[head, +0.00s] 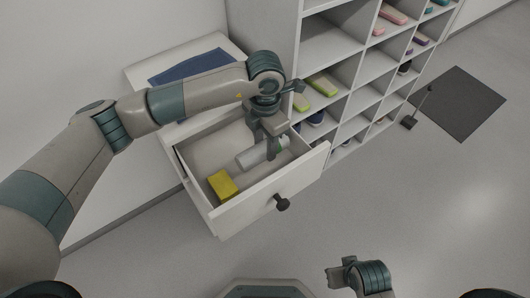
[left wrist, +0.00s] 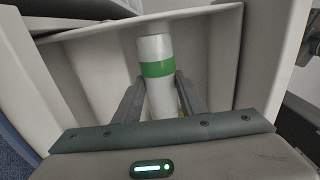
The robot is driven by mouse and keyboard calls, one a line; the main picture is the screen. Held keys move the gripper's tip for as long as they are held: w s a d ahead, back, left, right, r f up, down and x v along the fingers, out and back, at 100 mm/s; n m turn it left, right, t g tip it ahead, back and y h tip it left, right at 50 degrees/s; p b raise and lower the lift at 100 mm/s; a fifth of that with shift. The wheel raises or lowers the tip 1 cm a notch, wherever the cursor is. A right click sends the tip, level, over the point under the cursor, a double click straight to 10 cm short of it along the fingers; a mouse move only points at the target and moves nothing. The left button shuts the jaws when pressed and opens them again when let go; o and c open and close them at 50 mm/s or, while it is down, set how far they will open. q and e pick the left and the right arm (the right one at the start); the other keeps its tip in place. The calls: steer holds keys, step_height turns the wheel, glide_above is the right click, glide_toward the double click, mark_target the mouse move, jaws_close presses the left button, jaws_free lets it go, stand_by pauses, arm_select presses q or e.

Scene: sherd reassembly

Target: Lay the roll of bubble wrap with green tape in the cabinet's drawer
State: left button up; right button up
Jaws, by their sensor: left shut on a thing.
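The roll of bubble wrap (head: 250,157) is a whitish cylinder in the open drawer's space. Its green tape band shows clearly in the left wrist view (left wrist: 157,69). My left gripper (head: 271,150) reaches down into the drawer and is shut on the roll, which also shows between its fingers in the left wrist view (left wrist: 156,48). The roll is inside the drawer's outline; I cannot tell whether it touches the floor. The cabinet's drawer (head: 245,203) is pulled out, with a dark round knob. My right gripper (head: 336,277) is at the bottom edge, its jaws unclear.
A yellow block (head: 222,185) lies in the drawer's near left part. A blue cloth (head: 192,67) lies on the cabinet top. A white shelf unit (head: 335,50) with shoes and other items stands right beside the cabinet. A dark mat (head: 460,103) lies on open floor.

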mark_target(265, 155)
steer(key=shift+w+r, duration=0.1)
steer(key=shift+w, duration=0.1)
arm_select(q)
step_height(265, 155, down, 3)
steer(key=shift+f, duration=0.75)
arm_select(e)
steer(key=shift+s+f, duration=0.15)
steer(key=shift+f, duration=0.1)
arm_select(q)
steer(key=shift+f, duration=0.1)
steer(key=o, duration=1)
arm_select(e)
steer(key=shift+r, duration=0.5)
